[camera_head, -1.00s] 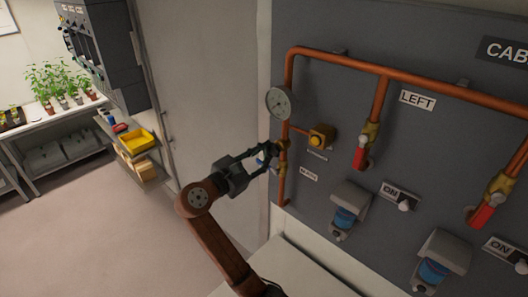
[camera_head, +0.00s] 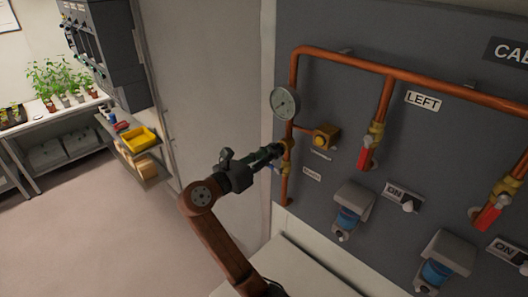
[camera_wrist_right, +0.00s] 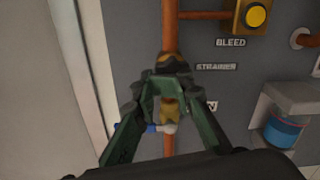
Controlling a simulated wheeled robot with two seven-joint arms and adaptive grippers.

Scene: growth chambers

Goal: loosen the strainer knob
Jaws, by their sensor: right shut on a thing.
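The strainer knob (camera_wrist_right: 171,63) is a dark and brass-coloured piece on the vertical copper pipe, left of the STRAINER label (camera_wrist_right: 216,67). My right gripper (camera_wrist_right: 166,82) is shut on it, one finger on each side, and the fingers partly hide it. In the head view my right gripper (camera_head: 279,151) reaches the brass strainer fitting (camera_head: 288,146) from the left, below the gauge. The knob itself is mostly hidden there. My left gripper is in neither view.
A blue-handled valve (camera_wrist_right: 152,127) sits just below the fingers on the same pipe. The round gauge (camera_head: 285,102) is above. The yellow bleed button (camera_head: 325,136) and a red-handled valve (camera_head: 366,153) are to the right. A pale door (camera_head: 205,95) is at left.

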